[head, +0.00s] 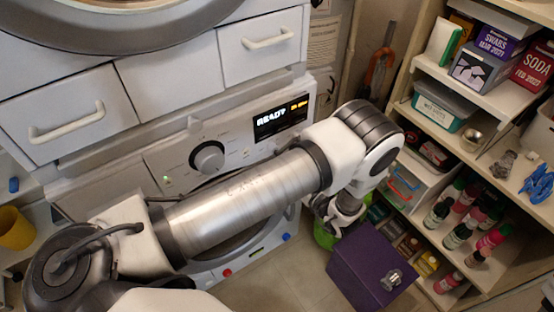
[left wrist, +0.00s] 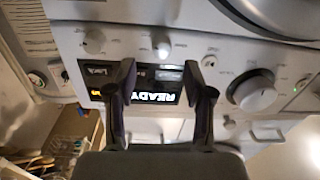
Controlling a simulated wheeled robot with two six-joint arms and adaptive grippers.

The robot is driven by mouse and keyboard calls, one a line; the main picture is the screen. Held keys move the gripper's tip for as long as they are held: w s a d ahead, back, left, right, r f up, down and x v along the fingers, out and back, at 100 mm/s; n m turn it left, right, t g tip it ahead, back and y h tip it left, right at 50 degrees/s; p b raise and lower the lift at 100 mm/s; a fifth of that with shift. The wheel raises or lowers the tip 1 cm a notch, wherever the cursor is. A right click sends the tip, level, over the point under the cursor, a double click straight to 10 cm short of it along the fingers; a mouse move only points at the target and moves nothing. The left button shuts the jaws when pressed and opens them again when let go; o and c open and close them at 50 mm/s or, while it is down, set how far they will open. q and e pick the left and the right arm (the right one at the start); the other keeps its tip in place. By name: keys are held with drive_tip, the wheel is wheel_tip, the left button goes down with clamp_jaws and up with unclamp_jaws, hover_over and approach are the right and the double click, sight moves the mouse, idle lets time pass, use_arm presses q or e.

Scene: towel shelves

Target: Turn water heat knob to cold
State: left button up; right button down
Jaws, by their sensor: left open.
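The washing machine's control panel (head: 235,135) has a large round knob (head: 208,158) and a lit display (head: 280,118) reading READY. In the left wrist view the panel shows upside down, with the large knob (left wrist: 253,90) at right and small white knobs at upper left (left wrist: 92,42) and top middle (left wrist: 162,43). Labels are too small to tell which knob sets water heat. My left gripper (left wrist: 160,75) is open and empty, its fingers in front of the display (left wrist: 150,95). In the head view the left gripper (head: 338,212) is partly hidden by its wrist. My right gripper is not in view.
A shelf unit (head: 405,108) with boxes and several bottles stands at right. A purple box (head: 370,268) and a green bin (head: 324,236) are on the floor near the left gripper. Drawers (head: 68,118) sit above the panel. My left arm covers part of the machine.

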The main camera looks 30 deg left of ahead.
use_arm(q)
drive_tip(key=x, duration=0.5)
drive_tip(key=shift+a+r+b, duration=0.1)
drive_tip(key=shift+a+b, duration=0.25)
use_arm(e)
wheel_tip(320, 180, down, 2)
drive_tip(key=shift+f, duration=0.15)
use_arm(q)
clamp_jaws()
